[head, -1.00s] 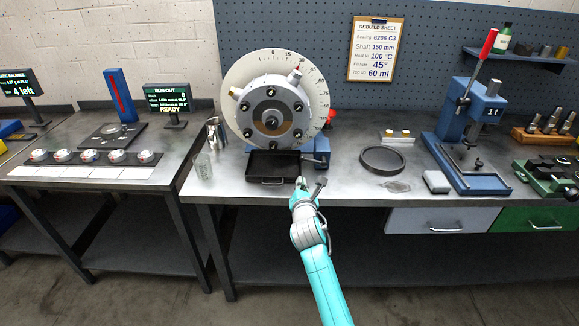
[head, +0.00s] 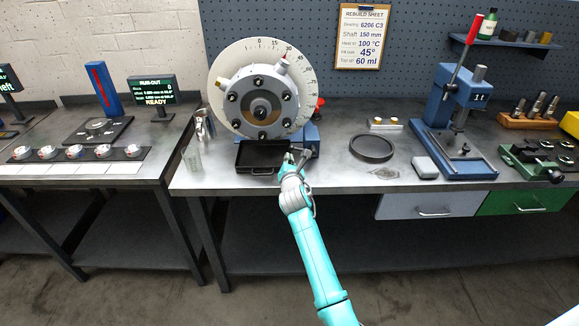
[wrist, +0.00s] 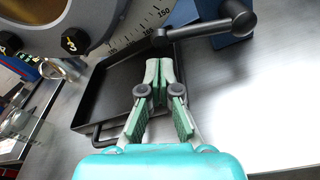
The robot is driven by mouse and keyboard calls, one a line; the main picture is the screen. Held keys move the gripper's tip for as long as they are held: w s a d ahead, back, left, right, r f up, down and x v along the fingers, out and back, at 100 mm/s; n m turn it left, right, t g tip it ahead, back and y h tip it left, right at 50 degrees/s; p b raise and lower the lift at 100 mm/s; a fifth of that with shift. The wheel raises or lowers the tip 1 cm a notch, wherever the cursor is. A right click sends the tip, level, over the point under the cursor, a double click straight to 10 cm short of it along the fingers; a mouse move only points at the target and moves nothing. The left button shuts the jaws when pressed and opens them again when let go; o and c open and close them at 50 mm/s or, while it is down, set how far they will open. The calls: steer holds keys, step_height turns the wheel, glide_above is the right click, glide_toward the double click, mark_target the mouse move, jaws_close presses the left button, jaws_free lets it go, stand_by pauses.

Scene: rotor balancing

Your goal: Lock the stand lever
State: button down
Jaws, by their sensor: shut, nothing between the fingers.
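The rotor stand (head: 308,133) is blue and carries a large grey rotor (head: 258,100) in front of a graduated dial. In the wrist view, the stand lever (wrist: 206,30) is a dark bar with a round knob at its left end. Its right end meets a dark pivot on the blue stand (wrist: 232,40). My gripper (wrist: 158,66) is shut and empty, its fingertips just below the lever's knob in the picture; I cannot tell whether they touch. In the head view my gripper (head: 291,157) is at the right end of the black tray, beside the lever, which is partly hidden.
The black tray (head: 258,165) lies under the rotor, and its floor (wrist: 108,90) shows beside my fingers. A black ring (head: 371,149) and a blue press (head: 440,120) are to the right. Bare bench lies between.

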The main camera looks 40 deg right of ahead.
steer(key=shift+x, duration=1.3)
steer(key=shift+r+m, duration=0.45)
steer(key=shift+m, duration=0.05)
steer(key=shift+s+d+r+m, duration=0.1)
steer(key=shift+d+r+m, duration=0.1)
steer(key=shift+r+m, duration=0.7)
steer(key=s+d+r+m+t, duration=0.2)
steer(key=d+r+m, duration=0.3)
steer(key=m, duration=0.6)
steer(key=shift+s+d+r+m, duration=0.3)
steer(key=shift+s+r+m, duration=0.15)
steer(key=shift+s, duration=0.45)
